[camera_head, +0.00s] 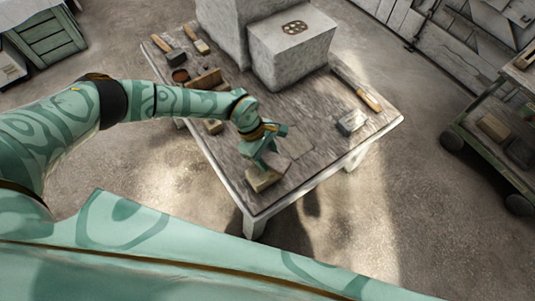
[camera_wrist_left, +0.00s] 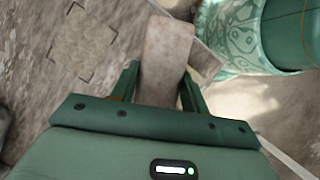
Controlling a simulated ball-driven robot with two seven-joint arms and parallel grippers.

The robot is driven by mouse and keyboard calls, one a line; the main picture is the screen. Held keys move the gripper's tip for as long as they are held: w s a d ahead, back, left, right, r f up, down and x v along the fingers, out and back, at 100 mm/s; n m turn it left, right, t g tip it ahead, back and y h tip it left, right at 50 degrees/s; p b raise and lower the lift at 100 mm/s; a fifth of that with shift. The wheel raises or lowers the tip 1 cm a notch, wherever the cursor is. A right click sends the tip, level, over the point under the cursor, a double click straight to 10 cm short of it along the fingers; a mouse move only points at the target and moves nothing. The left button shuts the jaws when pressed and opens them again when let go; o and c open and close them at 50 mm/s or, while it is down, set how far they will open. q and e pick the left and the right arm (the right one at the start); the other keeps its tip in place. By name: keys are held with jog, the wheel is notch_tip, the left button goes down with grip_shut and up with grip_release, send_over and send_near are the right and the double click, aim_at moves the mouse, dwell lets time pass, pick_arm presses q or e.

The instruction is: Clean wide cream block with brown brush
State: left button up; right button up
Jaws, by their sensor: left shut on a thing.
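My left gripper (camera_head: 263,160) is shut on a pale, flat block, seemingly the wide cream block (camera_head: 264,181), near the table's front corner. In the left wrist view the block (camera_wrist_left: 166,50) sits between the two fingers (camera_wrist_left: 160,72) and sticks out past their tips. Whether its underside touches the table is hidden. Brushes with wooden handles, one with a dark head (camera_head: 172,56) and another beside it (camera_head: 197,40), lie at the table's far left. I cannot tell which is the brown brush. My right gripper is not in view.
The worn table (camera_head: 322,158) carries a large pale stone block (camera_head: 291,48) at the back. Corner marks (camera_wrist_left: 84,42) outline a square. A cart (camera_head: 497,128) stands at right.

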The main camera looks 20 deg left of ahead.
pick_arm(q)
jog(key=shift+f, duration=0.4)
jog(key=shift+d, duration=0.1)
jog(key=shift+s+d+r, duration=0.1)
jog(key=shift+d+r, duration=0.05)
jog(key=shift+d, duration=0.25)
jog(key=shift+s+d, duration=0.15)
jog(key=shift+d, duration=0.45)
jog(key=shift+a, duration=0.1)
jog(key=shift+w+a+b, duration=0.2)
jog(key=shift+w+a, duration=0.05)
jog(key=shift+a, duration=0.8)
jog(key=shift+w+a+b, duration=0.2)
jog(key=shift+w+a, duration=0.05)
jog(key=shift+a, duration=0.8)
